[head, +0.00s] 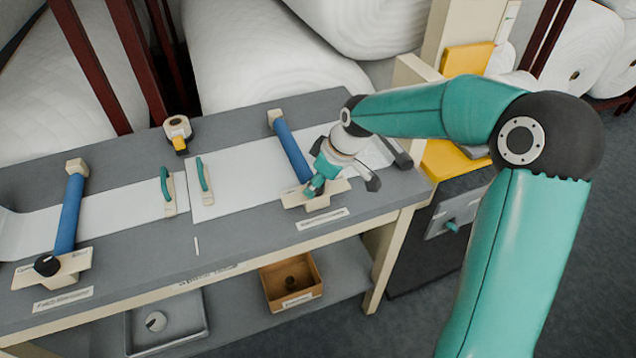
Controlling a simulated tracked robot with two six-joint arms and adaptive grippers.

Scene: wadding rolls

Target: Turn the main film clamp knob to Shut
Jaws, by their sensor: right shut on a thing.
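Two blue film clamp bars lie across the grey bench. The right one (291,148) has a cream knob plate (331,193) at its front end, with a label (323,219) too small to read. My right gripper (314,187) reaches down over this plate and is shut on the knob there. The knob is mostly hidden by the fingers, so its setting cannot be read. The left clamp bar (70,213) has a black knob (46,264) on its own cream plate (66,270). My left gripper is not in view.
Teal-handled tools (167,190) (204,180) lie on the white film between the clamps. A tape dispenser (178,132) stands at the back. The lower shelf holds a wooden box (291,283) and a grey tray (190,324). White wadding rolls (260,60) fill the space behind.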

